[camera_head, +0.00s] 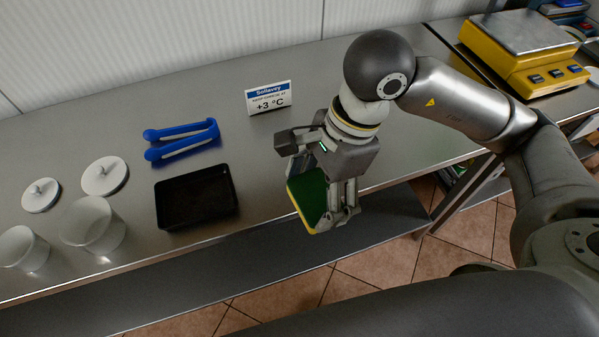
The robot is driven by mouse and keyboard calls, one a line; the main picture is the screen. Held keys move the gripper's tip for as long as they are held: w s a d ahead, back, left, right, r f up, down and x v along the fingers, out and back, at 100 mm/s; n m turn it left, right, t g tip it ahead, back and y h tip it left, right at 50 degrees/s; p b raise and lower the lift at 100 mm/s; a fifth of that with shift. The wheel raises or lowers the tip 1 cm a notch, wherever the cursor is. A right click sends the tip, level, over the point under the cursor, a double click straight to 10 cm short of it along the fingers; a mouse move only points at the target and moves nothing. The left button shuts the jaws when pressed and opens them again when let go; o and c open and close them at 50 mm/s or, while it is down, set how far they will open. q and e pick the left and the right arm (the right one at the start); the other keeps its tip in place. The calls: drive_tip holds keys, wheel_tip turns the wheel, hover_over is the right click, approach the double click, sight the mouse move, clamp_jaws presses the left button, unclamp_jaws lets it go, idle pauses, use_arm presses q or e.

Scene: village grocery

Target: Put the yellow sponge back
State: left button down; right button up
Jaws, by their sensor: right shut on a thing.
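The sponge (308,198) shows a green face and a yellow edge. My right gripper (325,205) is shut on it and holds it tilted near the front edge of the steel counter, to the right of an empty black tray (196,222). The fingers and the gripper body hide part of the sponge. I cannot tell from this view how high it is above the counter. My left gripper is not in view.
Blue tongs (182,138) lie behind the tray. Two white containers (93,226) and two lids (104,176) stand at the left. A temperature sign (268,97) stands at the back. A yellow scale (524,52) is at the far right. A lower shelf (385,215) runs below.

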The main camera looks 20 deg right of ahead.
drive_tip(key=shift+s+r+m, duration=0.15)
drive_tip(key=shift+m, duration=0.25)
drive_tip(key=w+f+p, duration=0.1)
drive_tip(key=w+f, duration=0.2)
drive_tip(key=w, duration=0.1)
drive_tip(key=w+d+f+p, duration=0.1)
drive_tip(key=w+f, duration=0.2)
drive_tip(key=w, duration=0.1)
drive_tip(key=w+f+p, duration=0.2)
drive_tip(key=w, duration=0.3)
drive_tip(key=shift+d+f, duration=0.3)
drive_tip(key=shift+f, duration=0.1)
drive_tip(key=shift+w+f, duration=0.4)
drive_tip(key=shift+f, duration=0.15)
wheel_tip(320, 180, down, 2)
drive_tip(key=shift+f+p, duration=0.1)
drive_tip(key=shift+p, duration=0.9)
drive_tip(key=shift+d+f, duration=0.1)
drive_tip(key=shift+f, duration=0.35)
